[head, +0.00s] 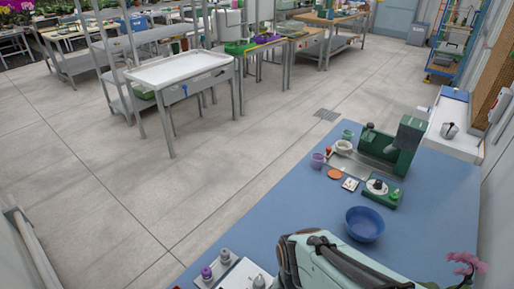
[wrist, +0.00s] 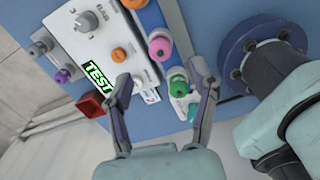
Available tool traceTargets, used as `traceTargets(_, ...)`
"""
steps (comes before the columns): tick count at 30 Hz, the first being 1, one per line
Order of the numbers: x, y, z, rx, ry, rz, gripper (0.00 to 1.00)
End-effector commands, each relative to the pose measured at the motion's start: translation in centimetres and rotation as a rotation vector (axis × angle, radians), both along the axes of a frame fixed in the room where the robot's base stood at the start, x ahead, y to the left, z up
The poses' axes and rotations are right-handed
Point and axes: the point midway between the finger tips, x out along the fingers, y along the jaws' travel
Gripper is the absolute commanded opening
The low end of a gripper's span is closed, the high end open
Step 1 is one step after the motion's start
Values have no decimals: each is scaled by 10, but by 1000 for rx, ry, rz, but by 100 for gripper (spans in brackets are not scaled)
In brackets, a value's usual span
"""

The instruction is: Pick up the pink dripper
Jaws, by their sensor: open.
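The pink dripper, a small bottle with a bright pink cap (wrist: 159,47), stands on the blue bench beside the white test box in the wrist view. I cannot make it out in the head view, where my arm covers that area. My gripper (wrist: 160,77) is open, its two fingers spread wide and nothing held. The pink cap lies beyond the fingertips, between their lines. A green-capped bottle (wrist: 177,80) is nearer, between the fingers and close to the right one.
The white box (wrist: 95,45) has knobs and a green TEST label. Purple (wrist: 62,75) and grey (wrist: 40,47) bottles and a red block (wrist: 90,105) stand left. A round blue flange (wrist: 250,55) is at right. A blue bowl (head: 364,224) stands farther along the bench.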

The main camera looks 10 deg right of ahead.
Motion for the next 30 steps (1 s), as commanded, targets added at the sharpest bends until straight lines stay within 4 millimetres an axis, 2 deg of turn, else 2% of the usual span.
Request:
traceTargets(7,-2,0,-39,-1,9,0,59)
traceTargets(12,0,1,-57,0,5,0,59)
traceTargets(22,0,1,-63,0,1,-1,59)
traceTargets(23,0,1,-63,0,1,-1,56)
traceTargets(27,0,1,-63,0,1,-1,12)
traceTargets(30,0,1,-63,0,1,-1,9)
